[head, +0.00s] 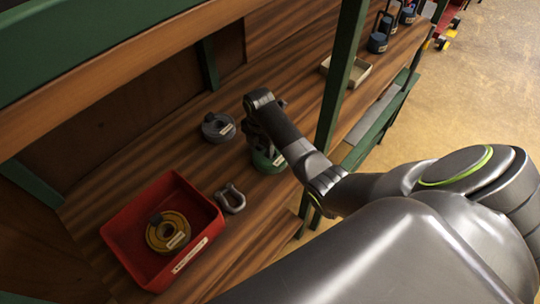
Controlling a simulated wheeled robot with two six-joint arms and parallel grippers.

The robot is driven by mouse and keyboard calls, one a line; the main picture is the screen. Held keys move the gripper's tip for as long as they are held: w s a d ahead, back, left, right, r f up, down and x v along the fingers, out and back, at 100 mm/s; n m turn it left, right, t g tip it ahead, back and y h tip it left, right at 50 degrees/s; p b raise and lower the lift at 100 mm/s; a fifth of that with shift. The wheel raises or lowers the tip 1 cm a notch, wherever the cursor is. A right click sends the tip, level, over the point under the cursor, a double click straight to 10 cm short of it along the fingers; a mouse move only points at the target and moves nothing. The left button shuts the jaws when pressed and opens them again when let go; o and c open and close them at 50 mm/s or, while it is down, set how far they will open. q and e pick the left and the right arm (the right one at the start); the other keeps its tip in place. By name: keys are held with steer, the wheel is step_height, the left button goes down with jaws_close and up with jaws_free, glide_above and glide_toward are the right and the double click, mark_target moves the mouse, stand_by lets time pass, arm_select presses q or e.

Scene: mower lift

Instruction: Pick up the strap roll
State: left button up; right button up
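Several round, roll-like items show on the wooden shelf in the head view, and their labels are too small to read. A green one (267,161) lies below my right gripper (262,146), partly hidden by it. A grey roll (217,127) with a pale label lies just to the left of the gripper. A yellow roll (159,236) with a pale label lies in a red bin (125,215) at the lower left. My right gripper points down at the green item. Its fingertips are mostly hidden by my arm, so contact is unclear. My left gripper is out of view.
A grey shackle (230,199) lies between the red bin and the green item. A green post (342,70) stands close to my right arm. A pale tray (353,72) and dark blue items (378,42) sit further along the shelf. A wooden beam (120,62) crosses above.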

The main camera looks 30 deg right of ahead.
steer(key=c, duration=1.1)
step_height(320, 180, up, 10)
steer(key=shift+r, duration=0.1)
